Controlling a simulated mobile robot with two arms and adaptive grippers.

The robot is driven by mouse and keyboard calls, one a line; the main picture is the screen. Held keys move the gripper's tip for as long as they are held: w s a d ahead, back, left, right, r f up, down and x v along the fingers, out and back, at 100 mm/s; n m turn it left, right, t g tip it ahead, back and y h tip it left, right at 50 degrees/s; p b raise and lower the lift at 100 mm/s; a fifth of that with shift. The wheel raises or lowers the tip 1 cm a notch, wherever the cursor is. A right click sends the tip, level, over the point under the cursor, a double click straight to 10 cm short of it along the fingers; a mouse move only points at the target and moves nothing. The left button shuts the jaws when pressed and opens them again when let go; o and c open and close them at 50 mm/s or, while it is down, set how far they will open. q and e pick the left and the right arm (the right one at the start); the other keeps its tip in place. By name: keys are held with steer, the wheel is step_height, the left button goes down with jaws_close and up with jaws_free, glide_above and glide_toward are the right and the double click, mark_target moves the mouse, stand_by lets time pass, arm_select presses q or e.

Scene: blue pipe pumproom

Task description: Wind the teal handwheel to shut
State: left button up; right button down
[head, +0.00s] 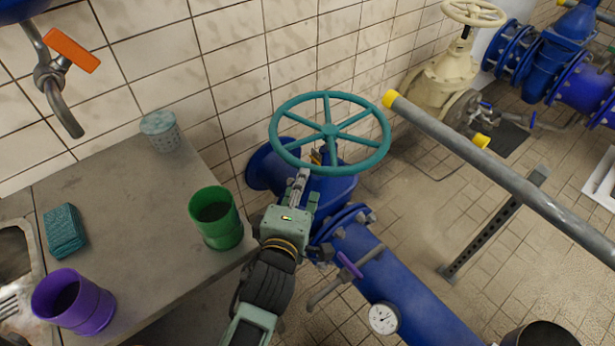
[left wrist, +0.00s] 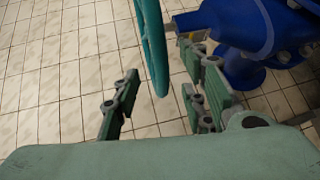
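The teal handwheel (head: 329,131) sits on top of a blue valve (head: 331,187) in the middle of the head view. Its rim (left wrist: 153,50) comes down between the fingers in the left wrist view. My left gripper (head: 298,188) is at the near-left part of the rim. In the left wrist view my left gripper (left wrist: 160,103) is open, with a finger on each side of the rim and gaps between. The head view does not show the fingertips clearly. My right gripper is not in view.
A counter (head: 140,220) at left holds a green cup (head: 216,230), a purple cup (head: 75,303), a teal sponge (head: 63,231) and a perforated cup (head: 160,130). A grey pipe (head: 500,182) with a yellow end crosses at right. A cream valve (head: 450,75) stands behind.

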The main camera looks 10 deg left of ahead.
mark_target(308, 165)
arm_select(q)
steer(key=p+x, duration=0.1)
steer(key=x, duration=0.6)
steer(key=shift+w+f, duration=0.1)
steer(key=shift+w, duration=0.2)
steer(key=shift+c, duration=0.5)
jaws_close()
